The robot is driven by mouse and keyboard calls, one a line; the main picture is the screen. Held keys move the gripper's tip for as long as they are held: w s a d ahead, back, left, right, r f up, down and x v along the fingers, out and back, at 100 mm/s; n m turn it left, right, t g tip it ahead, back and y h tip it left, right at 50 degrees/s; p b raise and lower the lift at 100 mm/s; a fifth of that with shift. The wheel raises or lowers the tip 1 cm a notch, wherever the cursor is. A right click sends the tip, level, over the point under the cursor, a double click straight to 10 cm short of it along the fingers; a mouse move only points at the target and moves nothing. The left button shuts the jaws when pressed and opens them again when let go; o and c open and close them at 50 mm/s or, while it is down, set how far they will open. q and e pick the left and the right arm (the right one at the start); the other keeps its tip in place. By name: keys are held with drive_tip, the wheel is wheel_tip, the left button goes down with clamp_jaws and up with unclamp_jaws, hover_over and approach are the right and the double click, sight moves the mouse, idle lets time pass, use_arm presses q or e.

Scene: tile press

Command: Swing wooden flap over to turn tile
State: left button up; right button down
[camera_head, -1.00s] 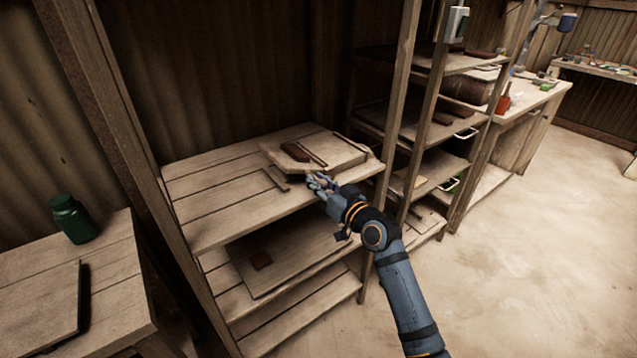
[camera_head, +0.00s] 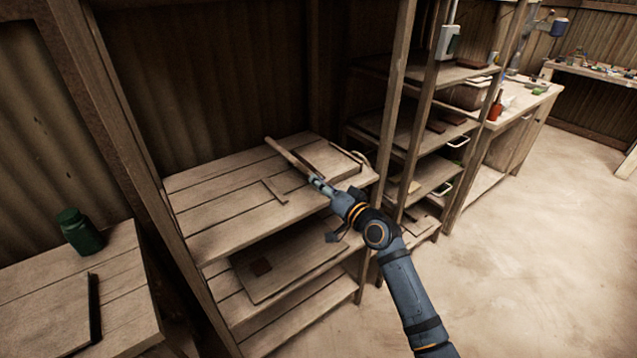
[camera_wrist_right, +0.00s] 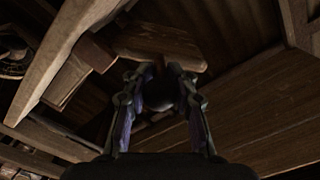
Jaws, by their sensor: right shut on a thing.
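The wooden flap (camera_head: 288,157) is tilted up steeply on the top shelf and shows almost edge-on in the head view. My right gripper (camera_head: 317,182) is at the flap's near end. In the wrist view, the right gripper (camera_wrist_right: 161,72) has its fingertips at the edge of a wooden board (camera_wrist_right: 158,45), which looks like the flap, and is shut on it. The tile is not clearly visible in the head view. A reddish-brown block (camera_wrist_right: 95,52) beside the board in the wrist view may be the tile. My left gripper is out of view.
The flap's base board (camera_head: 345,165) lies on the slatted top shelf (camera_head: 215,195), close to the right shelf post (camera_head: 392,110). A thin wooden strip (camera_head: 274,191) lies left of the gripper. A green jar (camera_head: 80,232) stands at left.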

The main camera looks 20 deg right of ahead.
drive_tip(key=w+d+r+m+p, duration=0.1)
drive_tip(key=d+m+p, duration=0.3)
drive_tip(key=m, duration=0.9)
drive_tip(key=shift+w+d+r, duration=0.4)
drive_tip(key=shift+w+d, duration=0.4)
drive_tip(key=shift+d, duration=0.85)
drive_tip(key=c, duration=1)
unclamp_jaws()
drive_tip(key=shift+f, duration=0.1)
drive_tip(key=shift+c, duration=0.2)
